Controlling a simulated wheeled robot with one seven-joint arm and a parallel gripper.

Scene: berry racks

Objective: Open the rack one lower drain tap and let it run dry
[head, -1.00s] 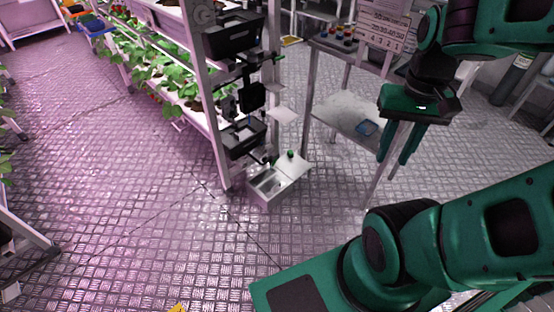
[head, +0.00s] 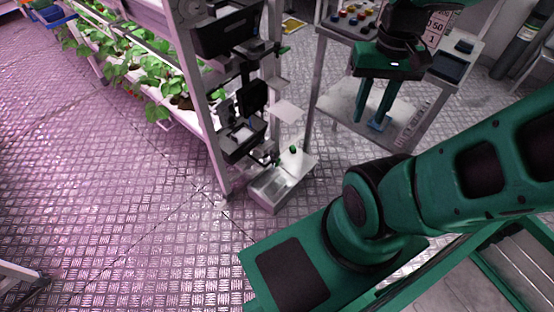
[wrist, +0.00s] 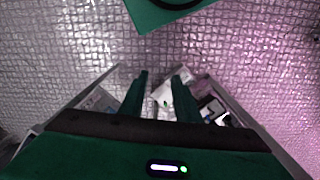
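The rack (head: 205,110) stands left of centre in the head view, with black boxes and fittings on its end post. Low on this end is a dark fitting with small green parts (head: 275,159), probably the lower drain tap; its handle position is too small to tell. A green knob (head: 293,149) stands beside it over a pale plate. An open metal basin (head: 283,188) sits on the floor below. My gripper (head: 367,122) is open and empty, pointing down, right of the tap and apart from it. In the wrist view its fingers (wrist: 160,78) are spread, with a small green spot beyond.
A higher green handle (head: 284,50) shows on the rack. Leafy plants (head: 160,75) line the rack. The patterned floor (head: 130,190) at left is clear.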

